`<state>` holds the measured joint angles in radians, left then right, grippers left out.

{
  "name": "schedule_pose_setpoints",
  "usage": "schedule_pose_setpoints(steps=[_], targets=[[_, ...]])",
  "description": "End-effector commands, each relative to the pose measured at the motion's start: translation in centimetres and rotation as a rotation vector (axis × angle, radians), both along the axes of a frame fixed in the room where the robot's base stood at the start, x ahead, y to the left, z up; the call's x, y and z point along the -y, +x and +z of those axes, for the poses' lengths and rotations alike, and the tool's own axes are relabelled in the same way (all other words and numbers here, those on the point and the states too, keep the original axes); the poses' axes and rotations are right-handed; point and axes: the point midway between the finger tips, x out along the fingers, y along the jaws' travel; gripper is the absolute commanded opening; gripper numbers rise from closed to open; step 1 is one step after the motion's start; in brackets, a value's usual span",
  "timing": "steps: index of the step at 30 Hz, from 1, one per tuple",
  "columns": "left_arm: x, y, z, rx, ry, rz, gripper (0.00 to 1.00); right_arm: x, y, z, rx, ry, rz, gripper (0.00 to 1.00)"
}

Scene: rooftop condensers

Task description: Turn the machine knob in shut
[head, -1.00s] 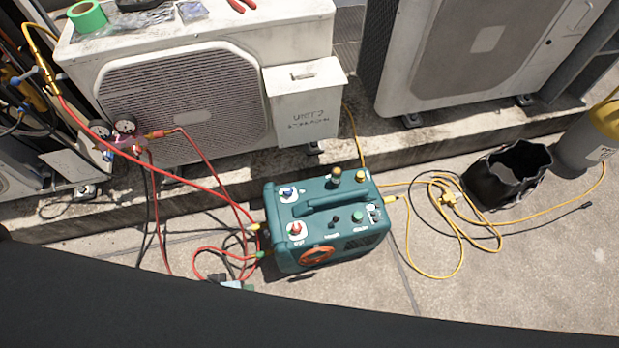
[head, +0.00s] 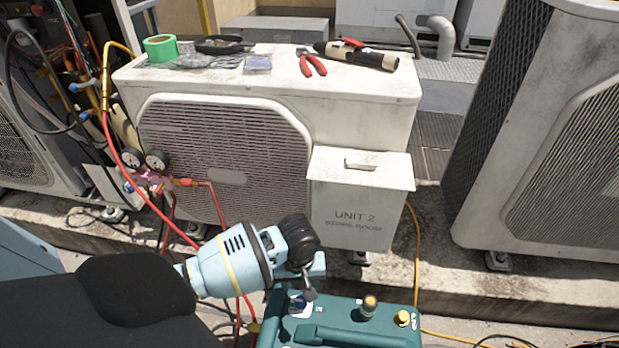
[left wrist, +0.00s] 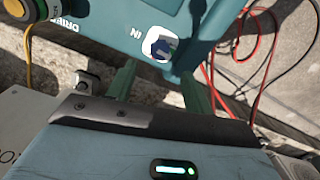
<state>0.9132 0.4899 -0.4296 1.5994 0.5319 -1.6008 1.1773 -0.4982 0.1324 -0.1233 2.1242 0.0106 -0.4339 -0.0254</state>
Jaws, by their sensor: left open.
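The teal machine (head: 345,333) stands on the ground at the bottom of the head view, its lower part cut off by the frame. Its blue "in" knob (head: 298,303) sits on a white plate at the top left corner, partly hidden by my left gripper (head: 309,286). In the left wrist view the blue knob (left wrist: 163,48) shows on its white plate beside the letters "IN". My left gripper (left wrist: 158,78) is open there, its two green fingers apart, with the knob ahead and between them. The fingers seem clear of the knob; the exact gap cannot be told.
A white condenser (head: 225,165) with tape, pliers and a torch on top stands behind. Its "Unit 2" box (head: 360,212) is close behind the machine. Red hoses (head: 215,205) hang near my left arm. A brass fitting (head: 369,307) rises from the machine's top.

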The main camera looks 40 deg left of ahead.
Motion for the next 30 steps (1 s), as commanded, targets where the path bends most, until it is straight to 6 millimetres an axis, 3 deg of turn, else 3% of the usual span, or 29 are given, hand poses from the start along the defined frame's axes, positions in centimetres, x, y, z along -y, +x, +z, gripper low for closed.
schedule_pose_setpoints(steps=[5, 9, 18, 30], targets=[[0.0, -0.1, -1.5, -0.001, 0.0, -0.001, 0.52, 0.0, -1.1, -0.8, -0.024, -0.001, 0.001, 0.36], [0.0, -0.1, -3.7, -0.002, 0.001, -0.002, 0.52, 0.1, -1.7, -2.2, -0.043, -0.001, 0.003, 0.36], [0.0, -0.1, -7.3, -0.001, 0.001, -0.002, 0.52, 0.1, -2.0, -4.5, -0.062, -0.003, 0.004, 0.36], [0.0, 0.0, -7.8, 0.003, 0.0, -0.003, 0.52, 0.1, -1.2, -4.4, -0.044, -0.001, 0.003, 0.36]])
